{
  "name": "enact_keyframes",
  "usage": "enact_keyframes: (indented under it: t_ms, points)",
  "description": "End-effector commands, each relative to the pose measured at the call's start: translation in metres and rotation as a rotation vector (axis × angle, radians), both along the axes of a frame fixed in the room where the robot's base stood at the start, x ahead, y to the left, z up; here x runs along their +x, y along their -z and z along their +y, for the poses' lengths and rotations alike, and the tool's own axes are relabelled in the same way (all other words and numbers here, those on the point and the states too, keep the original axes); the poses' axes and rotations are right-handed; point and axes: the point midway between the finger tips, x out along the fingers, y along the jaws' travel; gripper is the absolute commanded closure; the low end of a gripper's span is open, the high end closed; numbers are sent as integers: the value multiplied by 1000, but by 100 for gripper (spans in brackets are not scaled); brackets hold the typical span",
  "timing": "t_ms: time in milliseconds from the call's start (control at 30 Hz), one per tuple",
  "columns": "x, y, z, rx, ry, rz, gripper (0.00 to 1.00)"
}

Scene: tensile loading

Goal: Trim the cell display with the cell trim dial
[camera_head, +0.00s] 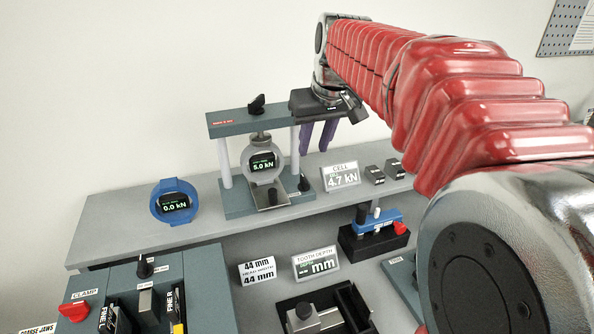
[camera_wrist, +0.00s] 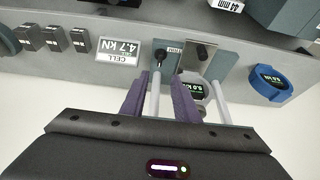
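The cell display is a grey-cased round gauge (camera_head: 262,163) reading 5.0 kN, inside the grey-blue test frame (camera_head: 240,205). It also shows upside down in the wrist view (camera_wrist: 191,88). A CELL sign (camera_head: 342,177) beside the frame reads 4.7 kN. A small black dial (camera_head: 304,183) stands on the frame's base near that sign, by a small label; it also shows in the wrist view (camera_wrist: 158,56). My gripper (camera_head: 318,143) points down at the frame's right side, above the dial. Its purple fingers (camera_wrist: 158,78) are apart, with no object held and the dial beyond their tips.
The frame has a top plate with a black knob (camera_head: 256,104) and pale posts close to my gripper. Small black blocks (camera_head: 375,174) stand right of the sign. A blue gauge (camera_head: 174,203) reading 0.0 kN stands left. Other fixtures fill the lower bench.

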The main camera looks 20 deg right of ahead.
Motion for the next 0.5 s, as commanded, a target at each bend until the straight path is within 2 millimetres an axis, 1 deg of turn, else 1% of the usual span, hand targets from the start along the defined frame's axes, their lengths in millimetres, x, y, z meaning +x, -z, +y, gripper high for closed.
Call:
enact_keyframes:
  t_ms: [133,233,500]
  points:
    - [2,6,0,0,0,2,72]
    - [6,15,0,1,0,3,72]
    - [20,52,0,1,1,4,72]
